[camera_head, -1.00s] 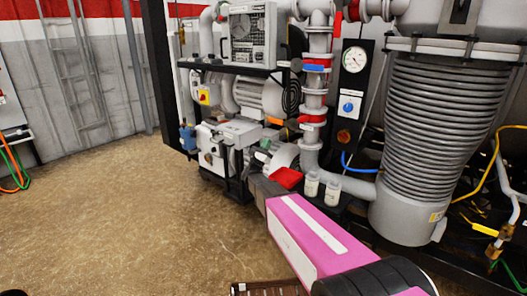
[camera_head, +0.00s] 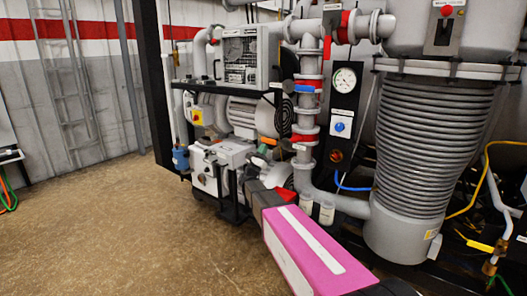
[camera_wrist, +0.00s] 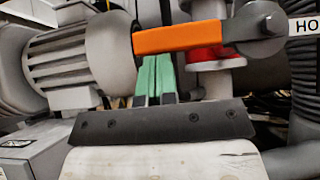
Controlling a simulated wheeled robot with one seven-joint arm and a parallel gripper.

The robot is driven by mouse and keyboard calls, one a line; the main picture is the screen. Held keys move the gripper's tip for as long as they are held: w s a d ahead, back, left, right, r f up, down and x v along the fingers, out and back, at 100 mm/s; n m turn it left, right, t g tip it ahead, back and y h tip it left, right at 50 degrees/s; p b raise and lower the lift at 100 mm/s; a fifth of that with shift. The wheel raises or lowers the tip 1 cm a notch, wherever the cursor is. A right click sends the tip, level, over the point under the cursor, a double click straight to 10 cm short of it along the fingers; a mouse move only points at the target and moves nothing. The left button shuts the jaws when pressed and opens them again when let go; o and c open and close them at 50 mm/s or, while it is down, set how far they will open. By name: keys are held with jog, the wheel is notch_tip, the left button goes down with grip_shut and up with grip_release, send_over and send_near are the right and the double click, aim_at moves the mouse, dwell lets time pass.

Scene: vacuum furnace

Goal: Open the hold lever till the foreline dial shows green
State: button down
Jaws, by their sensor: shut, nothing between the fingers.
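An orange lever handle (camera_wrist: 180,37) lies nearly level across the upper wrist view. Its grey round pivot (camera_wrist: 258,28) is at the right, beside a white label starting "HO" (camera_wrist: 306,26). My gripper (camera_wrist: 156,62) has green fingers, together and empty, just below the handle's left half. Their tips meet the handle's lower edge in the picture; I cannot tell whether they touch it. In the head view, a small orange part (camera_head: 267,140) shows among the pipes. The white round dial (camera_head: 345,80) has a green arc; its needle is too small to read.
A pump motor (camera_wrist: 80,55) is close left of my fingers. A vertical pipe with red clamps (camera_head: 306,118) stands beside the dial panel. A blue knob (camera_head: 340,127) sits below the dial. A large ribbed vessel (camera_head: 432,150) is at the right. The floor (camera_head: 130,230) at the left is clear.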

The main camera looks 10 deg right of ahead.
jog(key=shift+r+m, duration=0.15)
jog(key=shift+m, duration=0.25)
jog(key=shift+w+a+r+m+g+h, duration=0.1)
jog(key=shift+r+m+g+h, duration=0.1)
jog(key=shift+m+g+h, duration=0.4)
jog(key=shift+r, duration=0.1)
jog(key=shift+w+a+r+m+g+h, duration=0.1)
jog(key=shift+r+m+g+h, duration=0.3)
jog(key=shift+m+g, duration=0.35)
jog(key=shift+w+a+r+m+g+h, duration=0.1)
jog(key=shift+r+m+g+h, duration=0.15)
jog(key=shift+m+g+h, duration=0.5)
jog(key=shift+r+m+g+h, duration=0.15)
jog(key=shift+r+m+g, duration=0.3)
jog(key=shift+m, duration=0.55)
notch_tip(320, 180, up, 11)
jog(key=m+g+h, duration=0.1)
jog(key=m+g, duration=0.5)
jog(key=m, duration=0.1)
send_over(264, 140)
jog(key=s+d, duration=0.3)
jog(key=s, duration=0.2)
jog(key=shift+s+d+r+n, duration=0.2)
jog(key=shift+s+d+n, duration=0.1)
jog(key=shift+s+d, duration=0.4)
jog(key=shift+d, duration=0.15)
jog(key=shift+w, duration=0.1)
